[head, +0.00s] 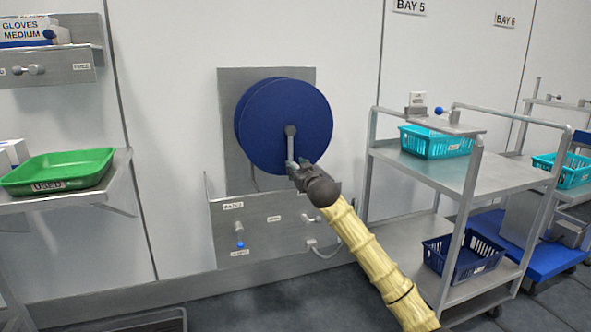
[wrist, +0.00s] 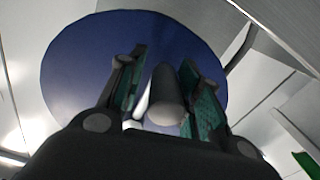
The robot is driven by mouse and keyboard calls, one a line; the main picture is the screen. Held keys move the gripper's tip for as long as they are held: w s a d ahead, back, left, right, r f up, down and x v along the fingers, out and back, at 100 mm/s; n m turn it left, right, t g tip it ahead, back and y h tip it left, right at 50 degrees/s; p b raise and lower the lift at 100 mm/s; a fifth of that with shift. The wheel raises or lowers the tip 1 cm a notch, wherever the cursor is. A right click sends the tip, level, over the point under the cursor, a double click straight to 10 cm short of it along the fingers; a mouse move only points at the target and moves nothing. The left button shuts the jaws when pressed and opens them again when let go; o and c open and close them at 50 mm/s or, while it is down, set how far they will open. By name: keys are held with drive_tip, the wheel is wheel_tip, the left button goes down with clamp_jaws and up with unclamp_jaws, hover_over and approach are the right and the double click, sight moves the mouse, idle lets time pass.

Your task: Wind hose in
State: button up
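The hose reel is a large blue disc (head: 283,126) on a grey wall plate, and it fills much of the wrist view (wrist: 80,70). A grey crank arm (head: 291,146) runs down from its hub. My gripper (head: 293,166) is at the lower end of the crank. In the wrist view, the crank's grey rounded knob (wrist: 166,98) stands between my two green-padded fingers (wrist: 166,88). A gap shows between the left finger and the knob, so the fingers look open around it. The hose on the reel is mostly hidden behind the disc.
A grey panel (head: 275,236) with labelled fittings is below the reel. A metal trolley (head: 460,172) with a teal basket (head: 436,142) and a dark blue basket (head: 463,260) stands close right of my arm. A green tray (head: 58,171) sits on a left shelf.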

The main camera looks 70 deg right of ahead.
drive_tip(key=shift+o, duration=0.8)
drive_tip(key=shift+s+d+f, duration=0.1)
drive_tip(key=shift+s+f, duration=0.05)
drive_tip(key=shift+f, duration=0.05)
drive_tip(key=shift+w, duration=0.2)
drive_tip(key=v, duration=1.2)
